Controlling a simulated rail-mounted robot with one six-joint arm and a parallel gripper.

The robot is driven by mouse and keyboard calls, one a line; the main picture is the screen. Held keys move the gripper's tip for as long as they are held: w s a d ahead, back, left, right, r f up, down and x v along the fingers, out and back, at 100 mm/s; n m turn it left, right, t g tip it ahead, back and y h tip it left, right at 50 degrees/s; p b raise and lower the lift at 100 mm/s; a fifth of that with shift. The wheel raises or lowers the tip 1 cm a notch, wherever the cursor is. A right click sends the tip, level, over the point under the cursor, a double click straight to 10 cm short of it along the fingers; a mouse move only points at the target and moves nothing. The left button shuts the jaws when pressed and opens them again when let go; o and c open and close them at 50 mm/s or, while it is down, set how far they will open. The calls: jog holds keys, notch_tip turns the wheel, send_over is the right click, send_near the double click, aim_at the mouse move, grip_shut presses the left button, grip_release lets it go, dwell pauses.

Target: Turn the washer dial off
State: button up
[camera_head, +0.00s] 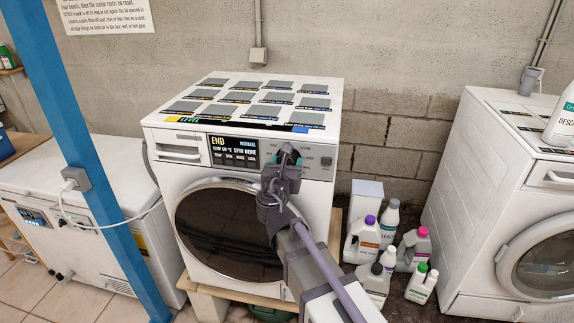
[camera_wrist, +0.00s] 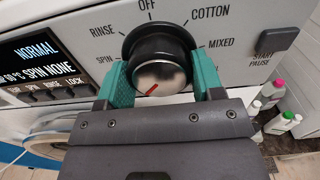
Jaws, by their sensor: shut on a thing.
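The white washer (camera_head: 165,137) stands in the middle of the head view. Its dial (camera_wrist: 158,42) is a black round knob with a silver face, in the middle of the wrist view. The OFF label (camera_wrist: 148,9) is above the dial, between RINSE on the left and COTTON on the right. A red mark (camera_wrist: 152,88) on the silver face lies low and a little left, away from OFF. My gripper (camera_wrist: 157,68) has its green fingers on either side of the dial and is shut on it. In the head view my gripper (camera_head: 289,157) covers the dial.
The washer's display (camera_head: 234,151) reads END, left of the dial. The START PAUSE button (camera_wrist: 272,41) is to the right. Several bottles (camera_head: 362,240) stand on the floor right of the washer, with a second machine (camera_head: 470,165) beyond. A blue post (camera_head: 85,130) stands at left.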

jog(key=m, duration=0.7)
jog(key=shift+a, duration=0.1)
jog(key=m, duration=0.6)
jog(key=shift+r+m, duration=0.1)
jog(key=shift+m, duration=0.3)
jog(key=m, duration=0.6)
jog(key=shift+r, duration=0.1)
jog(key=m, duration=0.7)
jog(key=o, duration=0.9)
